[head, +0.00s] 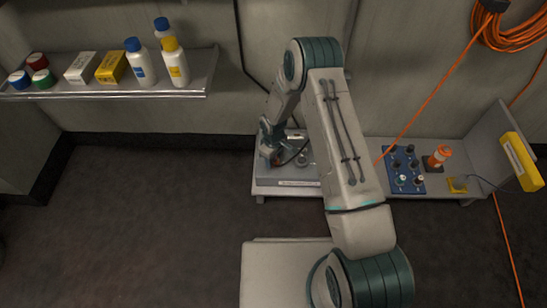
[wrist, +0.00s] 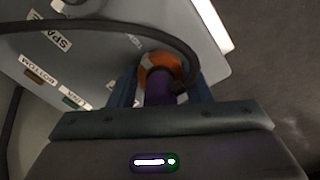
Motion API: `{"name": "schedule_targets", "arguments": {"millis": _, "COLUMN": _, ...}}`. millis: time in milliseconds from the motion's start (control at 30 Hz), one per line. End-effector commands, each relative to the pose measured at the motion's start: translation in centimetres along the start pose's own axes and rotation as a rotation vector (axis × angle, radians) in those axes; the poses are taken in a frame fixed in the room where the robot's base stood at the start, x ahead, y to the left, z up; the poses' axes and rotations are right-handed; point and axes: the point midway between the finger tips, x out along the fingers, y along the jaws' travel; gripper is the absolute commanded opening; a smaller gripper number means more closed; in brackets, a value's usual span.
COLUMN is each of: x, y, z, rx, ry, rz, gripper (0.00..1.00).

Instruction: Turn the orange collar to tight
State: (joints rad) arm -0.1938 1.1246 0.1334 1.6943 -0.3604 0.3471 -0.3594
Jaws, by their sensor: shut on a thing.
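The orange collar (wrist: 150,62), with a pale patch on it, shows in the wrist view between the fingers of my gripper (wrist: 163,88). The two blue-grey fingers stand on either side of it and are shut on it. A purple cylindrical part (wrist: 158,92) lies in front of the collar, and a dark cable (wrist: 100,24) curves across to it. They are against a pale grey panel (wrist: 95,55) with small labels. In the head view my gripper (head: 275,152) is at a grey unit (head: 285,182) on the bench, and the collar cannot be made out there.
An orange cable (head: 436,92) hangs across. A shelf (head: 185,92) at upper left carries bottles, boxes and jars. Floor at left is clear.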

Motion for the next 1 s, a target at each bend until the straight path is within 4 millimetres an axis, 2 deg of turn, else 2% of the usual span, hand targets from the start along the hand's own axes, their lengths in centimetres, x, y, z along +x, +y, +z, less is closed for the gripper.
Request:
{"name": "schedule_targets", "arguments": {"millis": 500, "x": -0.03, "y": 0.02, "z": -0.05, "rx": 0.022, "ry": 0.001, "rz": 0.001, "gripper": 0.22}}
{"name": "schedule_targets", "arguments": {"millis": 533, "x": -0.03, "y": 0.02, "z": -0.05, "rx": 0.022, "ry": 0.001, "rz": 0.001, "gripper": 0.47}}
{"name": "schedule_targets", "arguments": {"millis": 600, "x": -0.03, "y": 0.02, "z": -0.05, "rx": 0.022, "ry": 0.001, "rz": 0.001, "gripper": 0.66}}
{"name": "schedule_targets", "arguments": {"millis": 867, "x": -0.05, "y": 0.01, "z": -0.03, "rx": 0.020, "ry": 0.001, "rz": 0.000, "gripper": 0.66}}
{"name": "schedule_targets", "arguments": {"millis": 1000, "x": -1.00, "y": 0.06, "z": -0.06, "rx": 0.020, "ry": 0.002, "rz": 0.001, "gripper": 0.66}}
